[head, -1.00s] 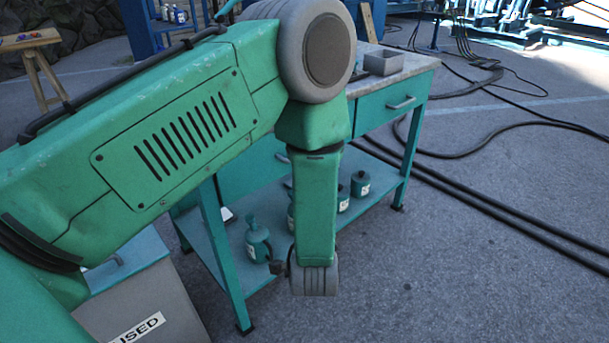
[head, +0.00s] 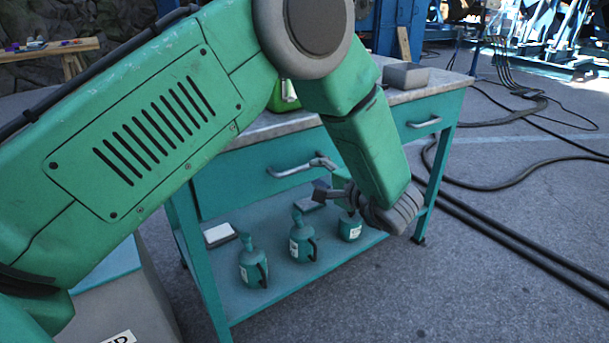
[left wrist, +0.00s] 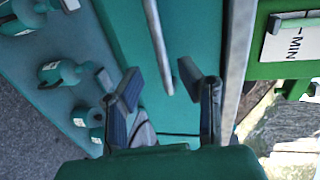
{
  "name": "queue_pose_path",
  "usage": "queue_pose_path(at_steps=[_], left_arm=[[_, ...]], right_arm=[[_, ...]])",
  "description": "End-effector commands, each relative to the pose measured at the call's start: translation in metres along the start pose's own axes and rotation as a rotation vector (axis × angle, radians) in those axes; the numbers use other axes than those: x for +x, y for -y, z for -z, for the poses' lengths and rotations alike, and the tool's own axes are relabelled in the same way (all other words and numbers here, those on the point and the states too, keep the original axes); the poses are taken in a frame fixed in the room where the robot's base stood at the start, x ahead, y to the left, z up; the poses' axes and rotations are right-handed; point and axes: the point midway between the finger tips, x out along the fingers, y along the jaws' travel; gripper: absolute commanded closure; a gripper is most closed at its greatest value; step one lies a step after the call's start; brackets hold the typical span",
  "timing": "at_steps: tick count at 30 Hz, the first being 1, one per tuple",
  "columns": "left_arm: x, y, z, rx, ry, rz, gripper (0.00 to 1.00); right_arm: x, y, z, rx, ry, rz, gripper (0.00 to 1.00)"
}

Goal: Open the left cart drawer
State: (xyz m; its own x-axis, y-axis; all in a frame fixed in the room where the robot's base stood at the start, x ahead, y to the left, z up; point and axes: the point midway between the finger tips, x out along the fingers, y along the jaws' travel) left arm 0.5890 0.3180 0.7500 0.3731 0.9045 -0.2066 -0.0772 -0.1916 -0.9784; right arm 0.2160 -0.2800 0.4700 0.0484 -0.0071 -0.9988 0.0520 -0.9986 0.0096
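The left cart drawer (head: 235,180) is a teal front below the worktop, and it looks closed. Its grey bar handle (head: 290,168) shows left of my forearm. My left gripper (head: 325,178) is beside the handle's right end, partly hidden by my wrist. In the left wrist view the two dark fingers of my left gripper (left wrist: 158,74) are spread apart and empty. The handle (left wrist: 157,40) appears ahead, in line with the gap between them, in front of the teal drawer front (left wrist: 190,30). Contact is not visible. My right gripper is out of view.
The right drawer (head: 415,112) has its own handle. Several teal oil cans (head: 302,243) stand on the lower shelf (head: 290,280). A grey tray (head: 405,76) and a green container (head: 283,97) are on the worktop. Cables (head: 500,225) lie on the floor at right.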

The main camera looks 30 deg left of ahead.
Motion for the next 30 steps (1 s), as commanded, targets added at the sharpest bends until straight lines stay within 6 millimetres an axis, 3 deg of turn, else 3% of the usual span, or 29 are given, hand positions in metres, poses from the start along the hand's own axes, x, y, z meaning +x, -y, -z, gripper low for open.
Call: queue_pose_path(at_steps=[3, 9, 22, 25, 30], left_arm=[[0.025, -0.003, 0.000, -0.002, 0.001, 0.000, 0.68], [0.052, -0.002, 0.000, -0.002, 0.000, -0.001, 0.68], [0.061, 0.000, 0.000, 0.000, -0.001, 0.000, 0.68], [0.061, 0.000, 0.000, 0.000, -0.001, 0.000, 1.00], [0.061, 0.000, 0.000, 0.000, -0.001, -0.001, 1.00]], right_arm=[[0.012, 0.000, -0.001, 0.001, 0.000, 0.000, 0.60], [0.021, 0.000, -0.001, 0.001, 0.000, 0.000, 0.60], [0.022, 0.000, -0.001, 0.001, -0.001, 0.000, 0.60], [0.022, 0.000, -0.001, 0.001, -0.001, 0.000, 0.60], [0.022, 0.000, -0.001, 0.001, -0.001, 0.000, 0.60]])
